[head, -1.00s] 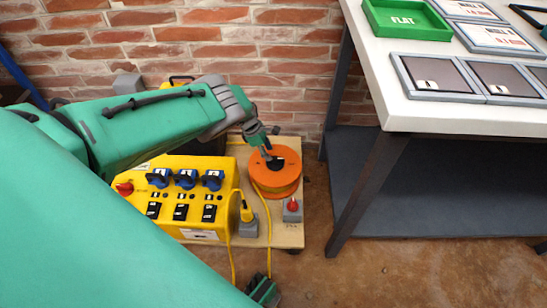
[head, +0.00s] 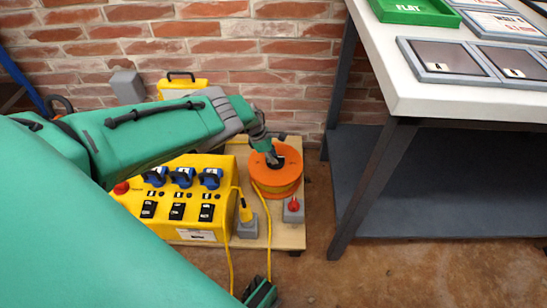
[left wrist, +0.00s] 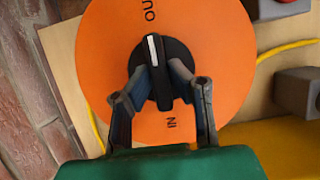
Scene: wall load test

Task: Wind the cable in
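The orange cable reel (head: 275,181) stands on a wooden board (head: 277,236), and yellow cable shows around it. In the left wrist view, the reel's orange face (left wrist: 222,60) reads OUT at top and IN below. Its black knob (left wrist: 159,52) has a white line towards the OUT side. My left gripper (head: 272,159) is at the knob; its fingers (left wrist: 160,75) lie close on both sides of the knob's bar and look shut on it. Yellow cable (head: 268,225) runs from the reel towards the bottom edge. My right gripper (head: 260,293) shows partly there; its opening is unclear.
A yellow power box (head: 180,205) with blue plugs and black switches stands left of the reel. A grey box with a red knob (head: 293,207) sits right of it. A brick wall (head: 290,65) is behind. A white-topped table (head: 440,95) stands at right; brown floor is clear in front.

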